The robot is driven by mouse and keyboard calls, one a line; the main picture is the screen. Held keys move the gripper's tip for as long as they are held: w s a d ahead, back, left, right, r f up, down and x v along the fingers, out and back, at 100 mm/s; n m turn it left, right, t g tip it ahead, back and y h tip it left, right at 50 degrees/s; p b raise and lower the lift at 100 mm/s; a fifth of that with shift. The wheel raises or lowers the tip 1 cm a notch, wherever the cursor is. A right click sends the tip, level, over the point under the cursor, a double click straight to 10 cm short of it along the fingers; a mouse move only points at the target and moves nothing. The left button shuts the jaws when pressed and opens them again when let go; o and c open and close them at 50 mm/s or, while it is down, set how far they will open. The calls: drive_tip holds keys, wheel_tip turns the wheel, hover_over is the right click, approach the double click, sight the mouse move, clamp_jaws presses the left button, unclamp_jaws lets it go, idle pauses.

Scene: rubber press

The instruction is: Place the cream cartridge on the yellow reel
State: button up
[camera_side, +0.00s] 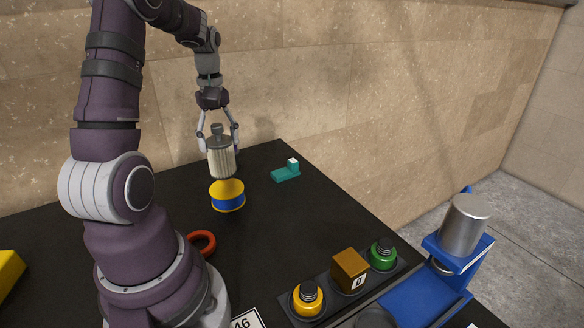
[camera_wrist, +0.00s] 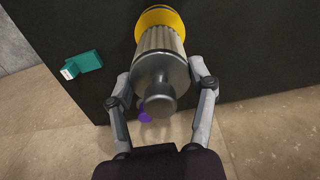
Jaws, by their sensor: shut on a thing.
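The cream cartridge (camera_side: 221,161) is a ribbed upright cylinder with a grey knobbed top. My gripper (camera_side: 219,141) is shut on it near its upper part. The yellow reel (camera_side: 227,196), with a blue band around its middle, stands on the black table just below the cartridge. In the side view the cartridge's lower end is very close above the reel; I cannot tell whether they touch. In the wrist view the cartridge (camera_wrist: 161,65) sits between the fingers (camera_wrist: 160,92), and the reel's yellow rim (camera_wrist: 162,17) shows beyond it, partly hidden.
A teal block (camera_side: 286,174) lies right of the reel. A red ring (camera_side: 202,242) lies near my base. A tray holding yellow (camera_side: 308,298) and green (camera_side: 382,255) knobs and an orange box (camera_side: 349,270) stands in front, beside a blue press (camera_side: 428,292). A purple thing (camera_wrist: 145,116) is partly hidden.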

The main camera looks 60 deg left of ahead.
sight(221, 156)
drive_tip(key=shift+f, duration=1.75)
drive_tip(key=shift+f, duration=0.1)
drive_tip(key=o, duration=1.2)
